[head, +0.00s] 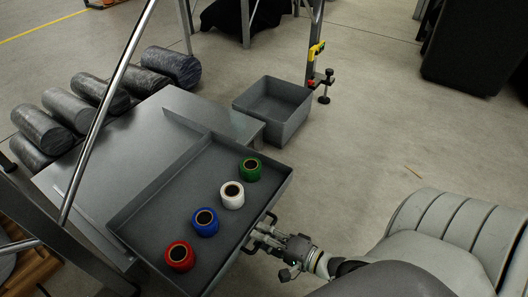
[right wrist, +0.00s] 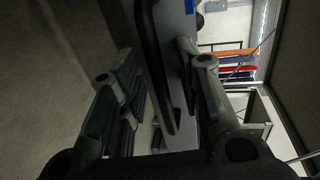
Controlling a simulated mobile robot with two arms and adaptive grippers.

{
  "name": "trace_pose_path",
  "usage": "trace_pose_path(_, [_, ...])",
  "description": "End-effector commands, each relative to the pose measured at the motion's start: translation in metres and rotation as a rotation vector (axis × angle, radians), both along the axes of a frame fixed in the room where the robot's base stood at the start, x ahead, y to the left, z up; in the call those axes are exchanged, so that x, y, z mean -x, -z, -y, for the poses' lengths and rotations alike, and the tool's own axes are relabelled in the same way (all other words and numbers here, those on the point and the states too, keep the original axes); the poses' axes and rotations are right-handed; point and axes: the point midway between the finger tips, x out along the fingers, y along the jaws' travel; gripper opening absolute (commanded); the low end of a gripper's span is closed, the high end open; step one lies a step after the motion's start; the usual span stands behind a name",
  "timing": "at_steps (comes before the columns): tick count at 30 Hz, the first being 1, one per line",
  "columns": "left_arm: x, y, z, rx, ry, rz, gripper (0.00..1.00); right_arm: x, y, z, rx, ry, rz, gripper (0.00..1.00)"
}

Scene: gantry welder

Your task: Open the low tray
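The grey tray (head: 150,222) stands out from beside the flat grey top, its inside visible from above. It holds a red roll (head: 180,256), a blue roll (head: 205,222), a white roll (head: 232,195) and a green roll (head: 250,169). A dark bar handle is on its near right side; it also shows in the right wrist view (right wrist: 158,75). My right gripper (head: 264,232) is at this handle. In the right wrist view, its fingers are apart, with the bar between them and a gap to the left finger. My left gripper is not in view.
The grey top (head: 140,145) lies left of the tray. Another grey open bin (head: 275,107) stands behind it, near a post with a yellow part (head: 316,50). Several dark cylinders (head: 75,90) lie at the left. A shiny slanted bar (head: 108,105) crosses the left side. The floor at right is mostly clear.

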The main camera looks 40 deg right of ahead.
Motion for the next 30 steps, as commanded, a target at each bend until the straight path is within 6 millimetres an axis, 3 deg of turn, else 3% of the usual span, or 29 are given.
trace_pose_path(16, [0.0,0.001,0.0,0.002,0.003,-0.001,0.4,0.062,-0.013,0.022,0.002,-0.001,-0.003,0.32])
trace_pose_path(30, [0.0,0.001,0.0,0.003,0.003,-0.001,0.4,0.069,-0.015,0.025,0.0,0.0,0.0,0.32])
